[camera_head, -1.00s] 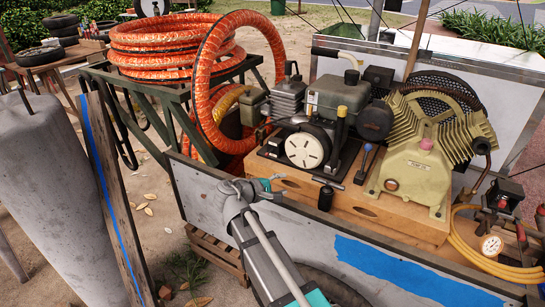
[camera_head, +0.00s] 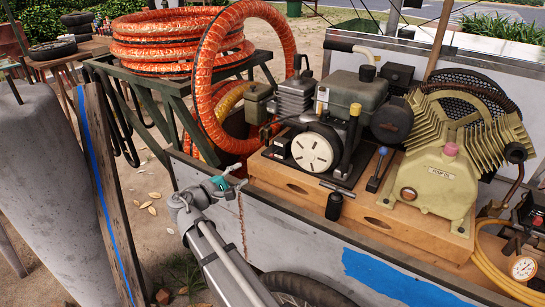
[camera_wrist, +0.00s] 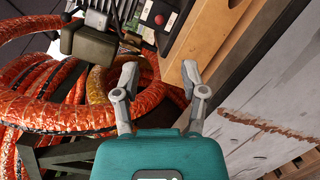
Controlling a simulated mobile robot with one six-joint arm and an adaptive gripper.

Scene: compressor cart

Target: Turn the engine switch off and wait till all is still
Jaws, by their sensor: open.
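The engine (camera_head: 335,125), with a white slotted round cover (camera_head: 312,151), sits on the wooden deck of the cart. In the wrist view, a small dark box (camera_wrist: 172,35) on the engine's side carries a round red knob (camera_wrist: 159,19) and a pale label. This may be the engine switch; I cannot read its position. My gripper (camera_head: 240,177) is open and empty, left of the engine and beside the cart's near side wall. In the wrist view my gripper's two fingers (camera_wrist: 160,75) are spread, with the dark box beyond them and apart from them.
A yellow pump (camera_head: 436,180) stands right of the engine, with a blue-knobbed lever (camera_head: 377,168) between them. A thick orange hose (camera_head: 205,85) loops close by on the left. A gauge (camera_head: 523,267) is at the right.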

